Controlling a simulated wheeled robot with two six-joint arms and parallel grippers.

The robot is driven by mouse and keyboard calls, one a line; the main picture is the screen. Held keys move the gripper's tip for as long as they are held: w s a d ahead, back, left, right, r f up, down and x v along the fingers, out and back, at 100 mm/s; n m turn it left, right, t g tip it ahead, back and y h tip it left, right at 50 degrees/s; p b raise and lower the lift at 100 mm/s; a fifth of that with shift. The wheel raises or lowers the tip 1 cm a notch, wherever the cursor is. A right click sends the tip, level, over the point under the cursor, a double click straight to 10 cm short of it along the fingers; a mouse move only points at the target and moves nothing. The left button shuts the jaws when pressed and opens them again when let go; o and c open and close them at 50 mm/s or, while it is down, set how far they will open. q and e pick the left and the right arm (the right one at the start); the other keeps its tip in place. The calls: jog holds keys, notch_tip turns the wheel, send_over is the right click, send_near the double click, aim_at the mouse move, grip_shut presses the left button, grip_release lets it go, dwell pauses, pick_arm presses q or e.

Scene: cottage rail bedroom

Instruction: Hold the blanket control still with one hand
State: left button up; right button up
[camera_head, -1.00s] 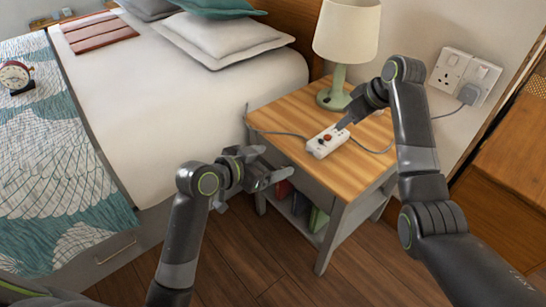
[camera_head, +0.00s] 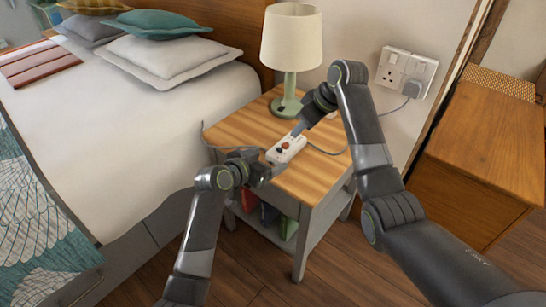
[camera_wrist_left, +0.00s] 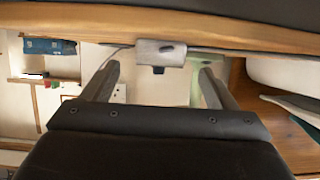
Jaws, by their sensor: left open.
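The blanket control (camera_head: 287,149) is a small white box with a red-orange button. It lies on the wooden bedside table (camera_head: 235,131). In the left wrist view the control (camera_wrist_left: 158,50) appears between and just beyond the two spread fingers. My left gripper (camera_head: 267,167) is open at the table's front edge, close to the control's near end; I cannot tell whether it touches. My right gripper (camera_head: 298,130) points down at the control's far end. Its fingers look close together, but whether they are shut or touching is unclear.
A green lamp with a cream shade (camera_head: 291,40) stands at the back of the table. A cord (camera_head: 328,152) runs from the control side towards the plugged wall socket (camera_head: 405,70). The bed (camera_head: 120,130) is at left, a wooden cabinet (camera_head: 480,150) at right.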

aim_at(273, 157)
pick_arm(q)
jog(key=shift+x, duration=1.8)
jog(key=shift+c, duration=0.4)
jog(key=c, duration=1.1)
jog(key=shift+o, duration=0.2)
pick_arm(e)
grip_shut()
